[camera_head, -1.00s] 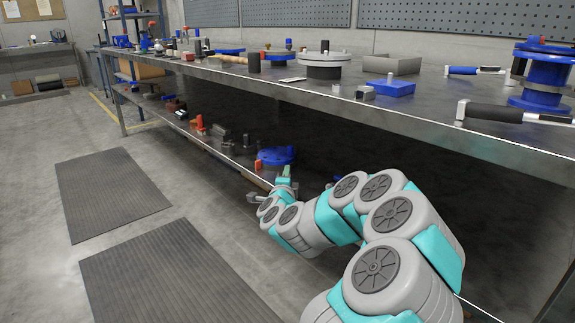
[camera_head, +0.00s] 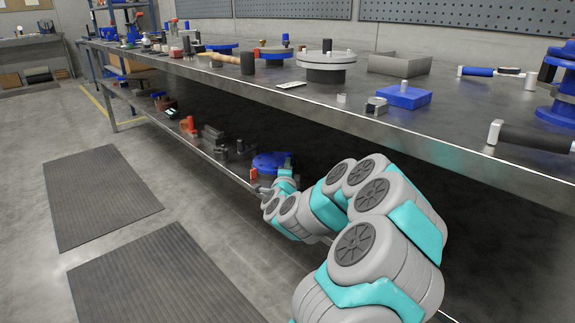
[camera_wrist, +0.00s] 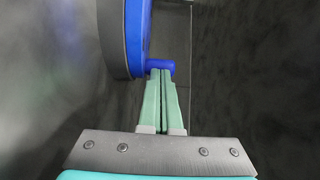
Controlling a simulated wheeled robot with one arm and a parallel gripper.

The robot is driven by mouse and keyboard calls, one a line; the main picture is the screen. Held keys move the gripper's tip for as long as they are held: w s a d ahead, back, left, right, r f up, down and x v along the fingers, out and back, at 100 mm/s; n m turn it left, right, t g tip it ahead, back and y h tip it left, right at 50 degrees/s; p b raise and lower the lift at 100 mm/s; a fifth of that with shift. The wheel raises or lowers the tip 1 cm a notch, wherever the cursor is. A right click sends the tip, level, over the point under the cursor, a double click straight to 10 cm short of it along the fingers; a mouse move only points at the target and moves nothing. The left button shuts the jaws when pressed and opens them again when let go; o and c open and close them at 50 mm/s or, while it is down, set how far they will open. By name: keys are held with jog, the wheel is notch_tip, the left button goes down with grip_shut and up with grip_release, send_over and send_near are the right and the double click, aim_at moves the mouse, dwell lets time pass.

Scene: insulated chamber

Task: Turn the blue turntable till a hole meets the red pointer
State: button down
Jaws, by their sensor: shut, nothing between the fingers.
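The blue turntable (camera_head: 270,161) is a flat disc on the lower shelf, partly hidden behind my gripper. A small red piece (camera_head: 253,174), likely the pointer, stands at its left front edge. In the wrist view, the blue disc (camera_wrist: 136,30) with a dark grey layer fills the upper left, and a short blue peg (camera_wrist: 162,66) sticks out from its side. My gripper (camera_wrist: 161,72) is shut and empty, its green fingertips at the peg, touching or nearly so. In the head view my gripper (camera_head: 287,168) is at the disc's right side. No holes can be made out.
Small dark and red parts (camera_head: 190,126) lie on the shelf left of the turntable. Other blue discs (camera_head: 222,47) and a blue block (camera_head: 404,97) are on top. Floor mats (camera_head: 100,190) lie left.

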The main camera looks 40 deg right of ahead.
jog(key=shift+w+d+f+b, duration=0.15)
jog(key=shift+d+f+b, duration=0.05)
jog(key=shift+b, duration=0.6)
jog(key=shift+w+d+r+n+b, duration=0.1)
jog(key=shift+w+d+n+b, duration=0.1)
jog(key=shift+n+b, duration=0.15)
jog(key=shift+t+y, duration=0.3)
